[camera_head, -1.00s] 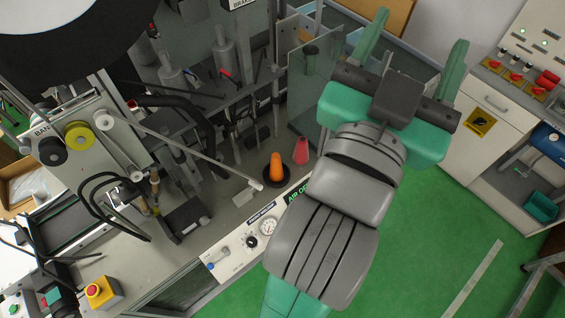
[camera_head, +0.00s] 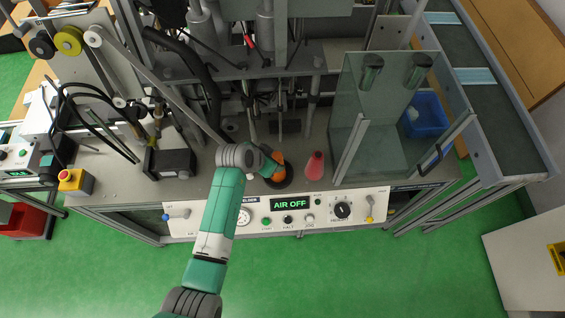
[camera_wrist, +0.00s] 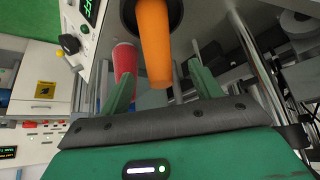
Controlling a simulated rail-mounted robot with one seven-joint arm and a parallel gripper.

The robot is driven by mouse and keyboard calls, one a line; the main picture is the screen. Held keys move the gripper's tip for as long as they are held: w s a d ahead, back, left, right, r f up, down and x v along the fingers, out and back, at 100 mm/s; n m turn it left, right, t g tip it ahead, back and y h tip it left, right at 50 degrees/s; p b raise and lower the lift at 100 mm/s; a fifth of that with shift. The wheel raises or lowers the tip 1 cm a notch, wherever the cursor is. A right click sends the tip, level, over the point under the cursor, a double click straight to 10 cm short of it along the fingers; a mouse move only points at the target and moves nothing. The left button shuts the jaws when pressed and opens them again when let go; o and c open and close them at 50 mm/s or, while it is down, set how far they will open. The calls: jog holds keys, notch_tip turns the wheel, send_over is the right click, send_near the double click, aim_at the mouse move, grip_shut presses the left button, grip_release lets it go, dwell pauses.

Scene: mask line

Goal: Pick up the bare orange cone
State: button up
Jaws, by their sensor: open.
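The bare orange cone (camera_head: 279,170) stands on a dark round base (camera_head: 283,185) on the machine's bench. In the head view my gripper (camera_head: 268,163) covers part of the cone from the left. A red cone (camera_head: 316,164) stands just right of it and shows behind my left finger in the wrist view (camera_wrist: 124,60).
A control panel reading AIR OFF (camera_head: 290,204) runs along the bench's front edge. A clear guard box (camera_head: 385,120) stands to the right, with a blue bin (camera_head: 425,115) beyond it. Machine rods and a black block (camera_head: 170,162) crowd the back and left.

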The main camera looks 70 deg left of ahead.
jog(key=x, duration=0.5)
jog(key=shift+w+f, duration=0.2)
jog(key=shift+f, duration=0.15)
jog(key=shift+c, duration=0.2)
jog(key=c, duration=1.3)
jog(key=shift+r, duration=0.15)
jog(key=shift+r, duration=0.3)
jog(key=r, duration=0.2)
jog(key=shift+s+d+r, duration=0.2)
jog(key=shift+s+r, duration=0.15)
jog(key=shift+s, duration=0.05)
jog(key=s+d, duration=0.1)
jog(key=s, duration=0.3)
jog(key=s+d+r, duration=0.1)
jog(key=s+d, duration=0.1)
jog(key=s, duration=0.3)
jog(key=s+d+b, duration=0.1)
jog(key=s+d, duration=0.1)
jog(key=s, duration=0.3)
jog(key=shift+s+d+r, duration=0.1)
jog(key=shift+d+r, duration=0.05)
jog(key=shift+r, duration=0.1)
